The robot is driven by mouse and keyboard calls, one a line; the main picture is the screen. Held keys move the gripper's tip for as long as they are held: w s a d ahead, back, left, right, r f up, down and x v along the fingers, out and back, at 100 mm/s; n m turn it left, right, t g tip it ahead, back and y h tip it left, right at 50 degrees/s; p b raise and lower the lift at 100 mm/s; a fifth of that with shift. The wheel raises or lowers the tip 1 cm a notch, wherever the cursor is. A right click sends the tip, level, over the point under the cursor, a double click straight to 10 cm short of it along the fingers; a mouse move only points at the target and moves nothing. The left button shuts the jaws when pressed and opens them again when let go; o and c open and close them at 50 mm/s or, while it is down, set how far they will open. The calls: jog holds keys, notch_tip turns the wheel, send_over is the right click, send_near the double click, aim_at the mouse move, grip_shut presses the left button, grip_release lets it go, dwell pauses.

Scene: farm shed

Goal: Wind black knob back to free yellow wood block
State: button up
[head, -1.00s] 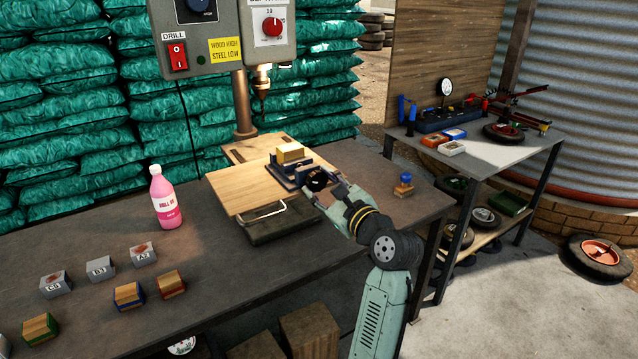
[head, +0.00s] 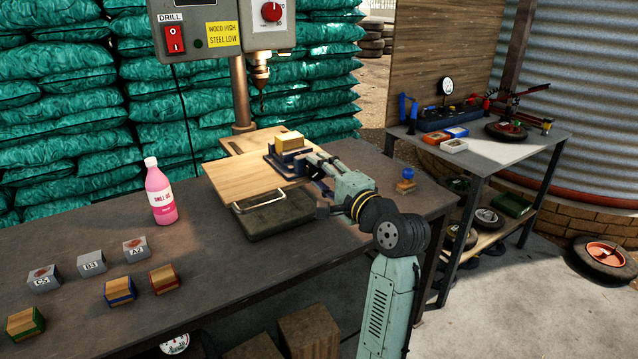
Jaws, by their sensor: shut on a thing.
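The yellow wood block (head: 289,141) sits in the blue vise (head: 283,163) on the wooden board of the drill press, below the drill bit. My gripper (head: 318,182) is at the front right side of the vise, where the black knob showed a moment ago. The gripper is shut on the knob, which my gripper and wrist now hide almost wholly. I cannot tell whether the vise jaws still touch the block.
The drill press (head: 240,90) stands behind the vise. A pink bottle (head: 160,191), grey blocks (head: 92,263) and wooden blocks (head: 119,291) are at left. A blue-topped piece (head: 406,181) stands right of my arm. The bench front (head: 215,270) is clear.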

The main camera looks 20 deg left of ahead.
jog(key=n+b, duration=0.1)
jog(key=n, duration=0.1)
jog(key=n+b, duration=0.2)
jog(key=n, duration=0.1)
jog(key=shift+w+d+f+n, duration=0.1)
jog(key=shift+d+f+n, duration=0.05)
jog(key=shift+f+n, duration=0.15)
jog(key=n+b, duration=0.2)
jog(key=n, duration=0.1)
jog(key=shift+n+b, duration=0.3)
jog(key=n+b, duration=0.3)
jog(key=n, duration=0.2)
jog(key=n+b, duration=0.2)
jog(key=n, duration=0.1)
jog(key=shift+r, duration=0.2)
jog(key=shift+r+n, duration=0.15)
jog(key=shift+n, duration=0.35)
jog(key=o, duration=1.3)
